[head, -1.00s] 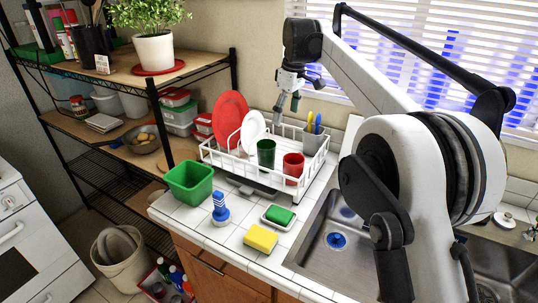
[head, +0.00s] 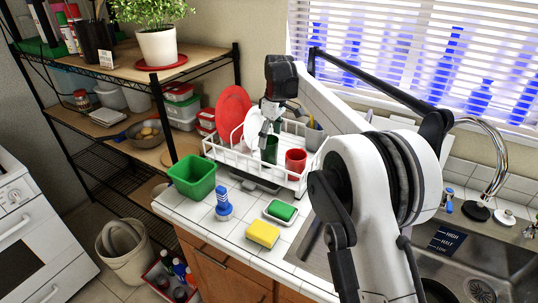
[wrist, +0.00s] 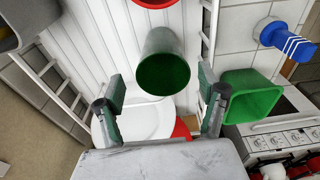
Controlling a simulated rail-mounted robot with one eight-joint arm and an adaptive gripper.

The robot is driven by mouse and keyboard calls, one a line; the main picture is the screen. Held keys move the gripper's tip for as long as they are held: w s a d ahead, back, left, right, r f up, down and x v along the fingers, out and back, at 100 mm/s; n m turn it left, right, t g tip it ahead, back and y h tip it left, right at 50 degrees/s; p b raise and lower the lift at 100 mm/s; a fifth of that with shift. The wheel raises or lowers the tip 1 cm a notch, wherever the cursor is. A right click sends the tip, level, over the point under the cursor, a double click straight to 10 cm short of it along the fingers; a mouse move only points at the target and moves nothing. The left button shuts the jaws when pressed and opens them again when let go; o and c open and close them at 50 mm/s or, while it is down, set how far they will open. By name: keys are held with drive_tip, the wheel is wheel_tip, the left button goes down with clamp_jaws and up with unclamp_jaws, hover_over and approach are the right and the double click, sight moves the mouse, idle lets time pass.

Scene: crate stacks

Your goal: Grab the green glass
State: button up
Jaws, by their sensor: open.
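The green glass (head: 271,153) stands in the white dish rack (head: 245,168), just left of a red cup (head: 295,161). My gripper (head: 268,127) is at the glass's upper part in the head view and partly covers it. In the wrist view, the green glass (wrist: 165,62) is centred beyond and between the spread fingers of my gripper (wrist: 162,82). The fingers are open, with visible space on both sides of the glass. I cannot tell the exact distance to it.
A red plate (head: 232,108) and a white plate (head: 252,125) stand in the rack behind the glass. A grey utensil holder (head: 313,138) is at its right.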

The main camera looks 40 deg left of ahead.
sight(268, 148)
drive_tip(key=shift+s+a+f+p, duration=0.15)
drive_tip(key=shift+f+p, duration=0.1)
drive_tip(key=shift+f, duration=1.05)
drive_tip(key=shift+s+a+f+p, duration=0.1)
drive_tip(key=shift+a+f+p, duration=0.1)
drive_tip(key=shift+f, duration=1.05)
drive_tip(key=shift+d, duration=0.1)
drive_tip(key=c, duration=1.5)
drive_tip(key=shift+o, duration=0.2)
drive_tip(key=shift+r, duration=0.1)
